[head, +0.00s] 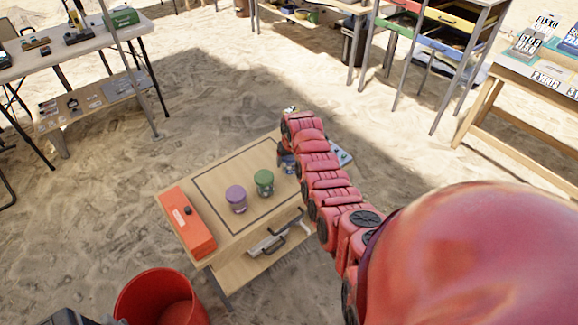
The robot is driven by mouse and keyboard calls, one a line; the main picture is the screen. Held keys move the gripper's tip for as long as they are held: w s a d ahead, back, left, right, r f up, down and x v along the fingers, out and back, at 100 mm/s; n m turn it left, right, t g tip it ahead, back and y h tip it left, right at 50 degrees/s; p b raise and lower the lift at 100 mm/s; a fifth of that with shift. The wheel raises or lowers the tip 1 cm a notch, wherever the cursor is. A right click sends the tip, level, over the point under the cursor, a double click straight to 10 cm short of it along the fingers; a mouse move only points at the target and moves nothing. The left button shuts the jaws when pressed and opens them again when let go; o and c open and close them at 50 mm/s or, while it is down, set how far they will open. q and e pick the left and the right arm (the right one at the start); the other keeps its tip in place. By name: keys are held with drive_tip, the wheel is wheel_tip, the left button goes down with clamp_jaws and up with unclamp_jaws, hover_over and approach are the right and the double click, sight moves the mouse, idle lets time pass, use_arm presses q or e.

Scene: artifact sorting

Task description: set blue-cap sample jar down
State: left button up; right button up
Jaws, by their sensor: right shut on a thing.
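The blue-cap sample jar (289,168) is at the right part of the wooden table's top (215,185), mostly hidden by my right arm and gripper. My right gripper (285,158) points down and is shut on this jar. I cannot tell whether the jar's base touches the tabletop. A green-cap jar (264,182) and a purple-cap jar (237,199) stand upright to its left, inside the dark outlined rectangle. My left gripper is not in view.
An orange-red case (187,222) lies along the table's left edge. A red bucket (160,298) stands on the sand in front. A light-coloured item (341,155) shows behind my arm at the table's right edge. Other tables stand farther back.

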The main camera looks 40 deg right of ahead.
sight(289, 167)
drive_tip(key=shift+f, duration=1.5)
drive_tip(key=shift+f, duration=0.2)
drive_tip(key=o, duration=1.4)
drive_tip(key=shift+o, duration=0.2)
drive_tip(key=shift+r, duration=0.15)
